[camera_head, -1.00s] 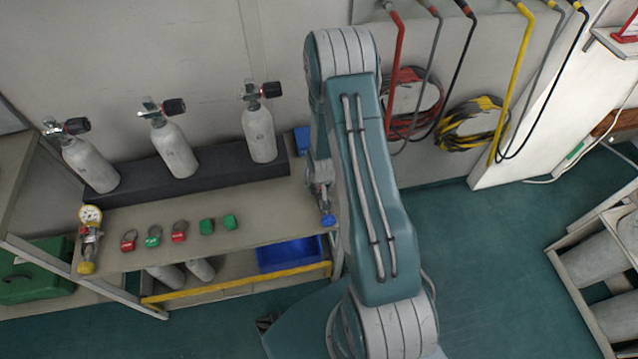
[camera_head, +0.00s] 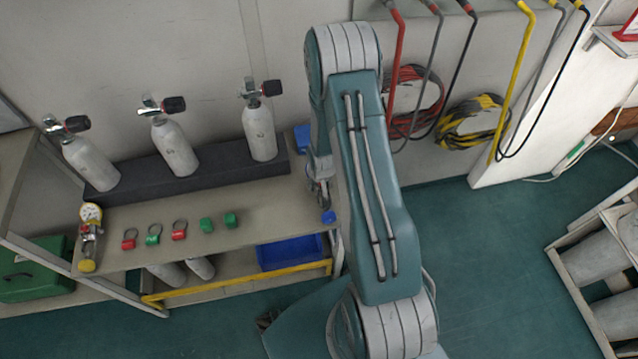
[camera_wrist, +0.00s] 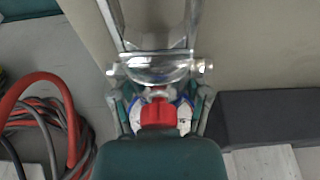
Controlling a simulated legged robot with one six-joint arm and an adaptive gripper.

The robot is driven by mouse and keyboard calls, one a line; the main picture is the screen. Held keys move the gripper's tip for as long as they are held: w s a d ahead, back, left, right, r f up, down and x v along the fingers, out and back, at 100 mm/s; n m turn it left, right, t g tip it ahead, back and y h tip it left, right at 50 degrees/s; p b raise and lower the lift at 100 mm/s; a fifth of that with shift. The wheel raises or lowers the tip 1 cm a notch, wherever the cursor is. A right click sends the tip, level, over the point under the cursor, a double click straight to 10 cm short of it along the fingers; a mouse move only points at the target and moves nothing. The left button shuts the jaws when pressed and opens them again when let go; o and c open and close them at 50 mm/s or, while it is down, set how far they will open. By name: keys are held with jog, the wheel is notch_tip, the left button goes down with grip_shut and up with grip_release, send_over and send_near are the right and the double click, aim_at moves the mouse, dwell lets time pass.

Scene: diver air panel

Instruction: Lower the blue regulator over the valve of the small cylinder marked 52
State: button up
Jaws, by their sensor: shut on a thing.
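Three small pale cylinders stand upright in a row on a black rack (camera_head: 200,166): left (camera_head: 90,163), middle (camera_head: 174,148) and right (camera_head: 260,133). Each has a chrome valve with a dark knob on top; no number is legible. My gripper is behind my arm in the head view, near the shelf's right end. In the wrist view my gripper (camera_wrist: 158,106) is shut on the blue regulator (camera_wrist: 157,68), with its chrome body beyond the fingers and a red part between them. Its blue knob (camera_head: 328,217) shows in the head view, to the right of and apart from the cylinders.
A yellow-knobbed regulator (camera_head: 89,240) lies at the shelf's left end. Several red and green ringed tags or caps (camera_head: 180,231) lie along the shelf (camera_head: 265,211). A blue crate (camera_head: 290,253) sits below. Coiled hoses (camera_head: 470,122) hang on the wall at right.

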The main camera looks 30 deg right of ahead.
jog(key=shift+w+v, duration=0.2)
jog(key=shift+v, duration=0.7)
jog(key=shift+w+v, duration=0.15)
jog(key=shift+v, duration=0.7)
jog(key=shift+d+r, duration=0.1)
